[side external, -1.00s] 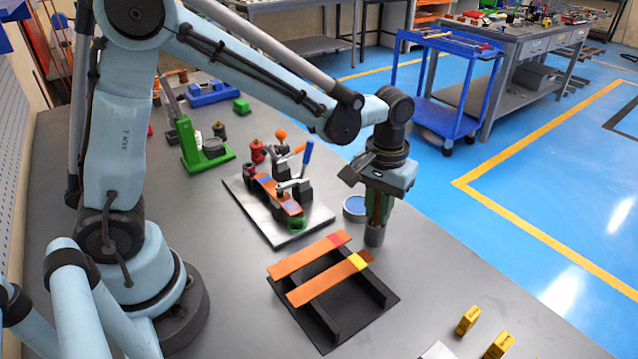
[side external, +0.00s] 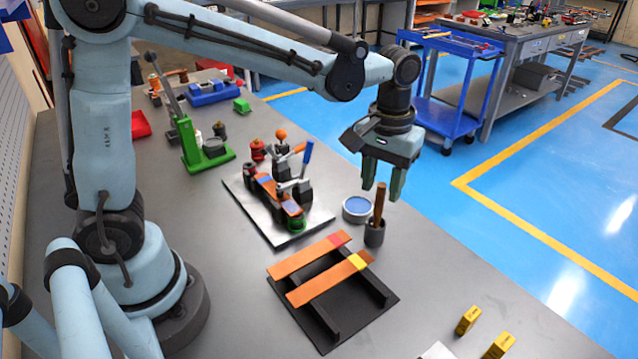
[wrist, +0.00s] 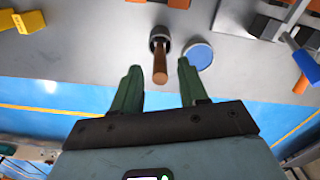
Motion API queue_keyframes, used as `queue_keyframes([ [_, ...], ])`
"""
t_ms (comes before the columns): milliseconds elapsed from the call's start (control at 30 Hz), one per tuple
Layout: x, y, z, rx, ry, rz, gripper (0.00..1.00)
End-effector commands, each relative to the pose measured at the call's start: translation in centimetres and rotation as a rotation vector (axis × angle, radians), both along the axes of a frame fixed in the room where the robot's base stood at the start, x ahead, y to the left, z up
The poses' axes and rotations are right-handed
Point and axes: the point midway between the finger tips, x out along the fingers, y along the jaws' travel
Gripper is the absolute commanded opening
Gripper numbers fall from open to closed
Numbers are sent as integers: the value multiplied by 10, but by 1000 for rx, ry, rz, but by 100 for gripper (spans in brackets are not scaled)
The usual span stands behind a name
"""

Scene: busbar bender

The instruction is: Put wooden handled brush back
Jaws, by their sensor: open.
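The wooden handled brush (side external: 379,203) stands in a small dark grey cup (side external: 374,234), its brown handle pointing up. Its lower end is hidden inside the cup. In the wrist view the brush handle (wrist: 160,68) shows beyond and between my fingertips, with the cup (wrist: 159,38) around its base. My gripper (side external: 382,193) is open and empty, above the brush and apart from it. Its two green fingers also show in the wrist view (wrist: 159,68), one on each side of the handle.
A round blue-topped tin (side external: 356,208) stands close beside the cup. A black rack with copper bars (side external: 318,268) lies in front. A clamping fixture on a metal plate (side external: 280,205) is to the left. Yellow blocks (side external: 468,320) stand at the front right, near the table edge.

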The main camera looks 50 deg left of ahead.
Motion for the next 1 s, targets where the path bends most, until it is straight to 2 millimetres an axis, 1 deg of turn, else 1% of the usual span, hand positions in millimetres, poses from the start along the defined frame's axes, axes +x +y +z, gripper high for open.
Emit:
queue_keyframes([
  [33,0,0,10,0,0,0,43],
  [200,0,0,37,0,0,0,43],
  [400,0,0,57,0,0,0,43],
  [567,-3,2,63,-2,-10,-5,43],
  [667,-10,9,65,-9,-51,-24,43],
  [867,-40,35,63,-16,-219,-107,43],
  [1000,-62,51,55,1,-351,-172,43],
])
